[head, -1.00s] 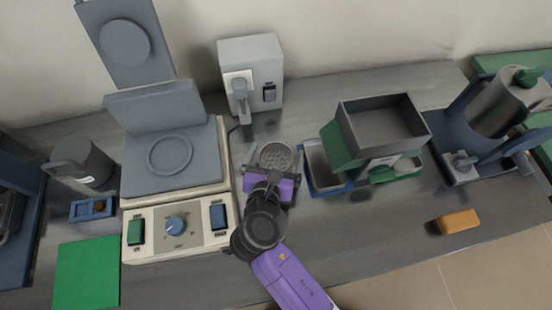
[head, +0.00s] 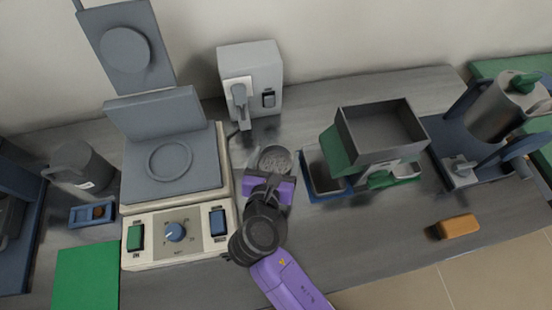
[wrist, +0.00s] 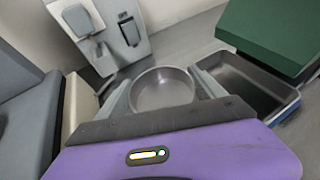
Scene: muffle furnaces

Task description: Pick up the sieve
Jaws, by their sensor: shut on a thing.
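The sieve (head: 274,159) is a small round grey pan with a speckled bottom, in the middle of the bench in the head view. It also shows in the wrist view (wrist: 163,90), just beyond the purple gripper body. My gripper (head: 271,166) is shut on the sieve, with one finger on its left side and one on its right in the wrist view (wrist: 163,95). I cannot tell whether the sieve still touches the bench.
A machine with a hopper (head: 380,130) and a blue-rimmed tray (head: 314,174) stand close on the right. A hotplate device (head: 172,180) stands close on the left. A grey box with a lever (head: 251,75) is behind. An orange block (head: 459,226) lies at the front right.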

